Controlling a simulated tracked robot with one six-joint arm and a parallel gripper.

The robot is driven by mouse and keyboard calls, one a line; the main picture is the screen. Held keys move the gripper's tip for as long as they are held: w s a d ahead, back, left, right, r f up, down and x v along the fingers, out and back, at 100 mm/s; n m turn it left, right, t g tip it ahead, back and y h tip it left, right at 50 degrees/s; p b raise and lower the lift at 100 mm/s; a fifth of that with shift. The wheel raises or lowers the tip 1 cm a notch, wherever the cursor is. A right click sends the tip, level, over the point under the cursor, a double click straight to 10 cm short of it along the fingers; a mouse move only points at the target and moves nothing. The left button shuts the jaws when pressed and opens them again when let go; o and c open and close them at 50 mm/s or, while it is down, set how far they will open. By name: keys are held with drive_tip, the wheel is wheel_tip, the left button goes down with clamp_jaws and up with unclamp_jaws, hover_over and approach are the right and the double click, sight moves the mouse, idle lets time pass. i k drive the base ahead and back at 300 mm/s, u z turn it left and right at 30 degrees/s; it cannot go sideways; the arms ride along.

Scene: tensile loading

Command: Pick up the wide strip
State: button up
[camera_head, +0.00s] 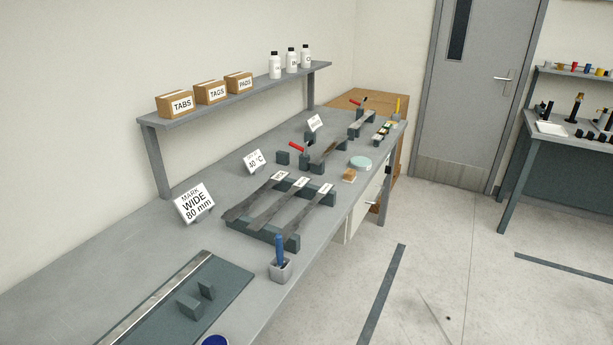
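Three long dark grey strips lie side by side on a low dark rack (262,236) on the workbench: a left strip (252,197), a middle strip (279,206) and a right strip (307,212). Each has a white tag at its far end, too small to read. The strips look alike in size, and I cannot tell which is the wide one. A white sign (194,203) reading "MARK WIDE 80 mm" stands to the left of the rack. My gripper is not in view.
A blue-handled tool in a grey holder (280,270) stands near the front edge, close to the rack. A dark mat (225,285) with small blocks lies nearer. A shelf (240,95) with boxes and bottles is above the bench. The floor (440,260) at right is open.

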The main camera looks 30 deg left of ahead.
sight(239, 209)
drive_tip(key=u, duration=0.3)
drive_tip(key=i, duration=0.65)
drive_tip(key=u, duration=0.75)
drive_tip(key=i, duration=0.45)
drive_tip(key=u, duration=0.35)
